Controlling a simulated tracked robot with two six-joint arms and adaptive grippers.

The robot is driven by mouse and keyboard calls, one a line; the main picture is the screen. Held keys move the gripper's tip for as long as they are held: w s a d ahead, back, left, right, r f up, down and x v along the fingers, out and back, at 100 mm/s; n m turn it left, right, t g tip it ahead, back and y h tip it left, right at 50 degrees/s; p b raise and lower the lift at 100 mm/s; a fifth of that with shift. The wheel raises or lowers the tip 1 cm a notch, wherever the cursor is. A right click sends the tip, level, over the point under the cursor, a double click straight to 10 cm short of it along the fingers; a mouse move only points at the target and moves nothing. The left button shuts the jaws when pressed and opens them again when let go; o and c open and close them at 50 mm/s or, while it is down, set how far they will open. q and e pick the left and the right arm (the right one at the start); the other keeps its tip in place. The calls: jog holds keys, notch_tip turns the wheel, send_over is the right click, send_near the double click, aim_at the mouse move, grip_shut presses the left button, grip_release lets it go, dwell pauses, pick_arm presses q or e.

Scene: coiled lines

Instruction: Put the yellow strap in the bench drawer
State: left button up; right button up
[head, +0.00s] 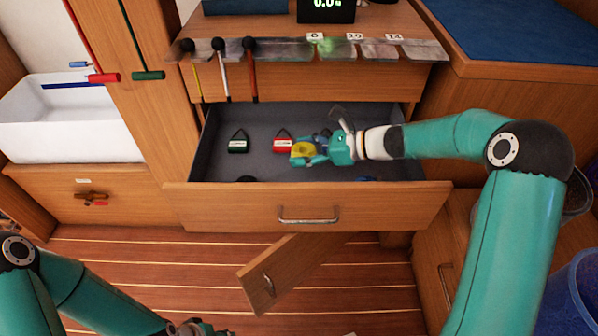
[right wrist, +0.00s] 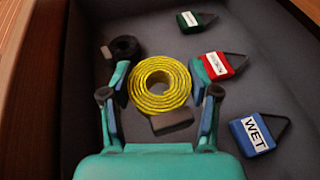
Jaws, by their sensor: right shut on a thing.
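The yellow strap (head: 301,153) is a flat round coil. It is at my right gripper (head: 312,150), inside the outline of the open bench drawer (head: 308,206). In the right wrist view the coil (right wrist: 141,87) sits between the two fingers of my right gripper (right wrist: 160,93), which is shut on it. Whether the coil touches the drawer floor is hard to tell. My left gripper (head: 195,328) is at the bottom edge of the head view, low and away from the drawer, partly cut off; its fingers are unclear.
The drawer also holds a green tag (head: 238,144), a red tag (head: 282,145), a blue tag marked WET (right wrist: 255,134) and a black coil (right wrist: 124,48). Hanging lines (head: 222,75) are above the drawer's back left. A small door (head: 285,272) stands open below.

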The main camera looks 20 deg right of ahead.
jog(key=shift+f+b, duration=0.75)
jog(key=shift+f, duration=1.9)
jog(key=shift+f, duration=0.1)
jog(key=shift+f+b, duration=0.45)
jog(key=shift+f, duration=0.05)
jog(key=o, duration=1.2)
jog(key=shift+r, duration=0.15)
